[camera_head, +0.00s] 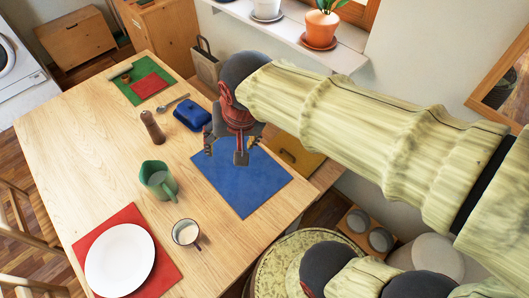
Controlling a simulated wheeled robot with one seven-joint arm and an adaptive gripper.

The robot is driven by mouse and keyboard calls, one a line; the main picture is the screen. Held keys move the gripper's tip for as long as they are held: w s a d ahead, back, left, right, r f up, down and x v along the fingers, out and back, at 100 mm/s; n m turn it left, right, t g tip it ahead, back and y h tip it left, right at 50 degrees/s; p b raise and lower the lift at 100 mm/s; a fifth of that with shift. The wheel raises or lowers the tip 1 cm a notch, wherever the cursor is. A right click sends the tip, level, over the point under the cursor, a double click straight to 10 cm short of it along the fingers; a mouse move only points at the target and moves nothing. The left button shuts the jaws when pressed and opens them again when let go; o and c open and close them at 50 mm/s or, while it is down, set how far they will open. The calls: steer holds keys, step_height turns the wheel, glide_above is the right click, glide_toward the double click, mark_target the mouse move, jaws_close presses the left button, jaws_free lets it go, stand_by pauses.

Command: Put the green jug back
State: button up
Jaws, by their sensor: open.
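The green jug (157,178) stands on the wooden table, left of the blue mat (245,190), with its handle toward the lower right. My gripper (226,158) is over the upper left part of the blue mat, pointing down. It is open, with nothing seen between its fingers. The jug is apart from my gripper, to its lower left.
A brown pepper mill (153,127) and a blue butter dish (193,115) stand close to my gripper. A mug (186,233) and a white plate (120,259) on a red mat (165,272) are nearer. Bare table (75,140) lies at left.

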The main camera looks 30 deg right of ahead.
steer(key=s+d+r+n+t, duration=0.1)
steer(key=s+d+n, duration=0.3)
steer(key=s, duration=0.3)
steer(key=shift+s+d+r+h, duration=0.25)
steer(key=shift+s+d+h, duration=0.05)
steer(key=shift+s+d, duration=0.1)
stand_by(0.7)
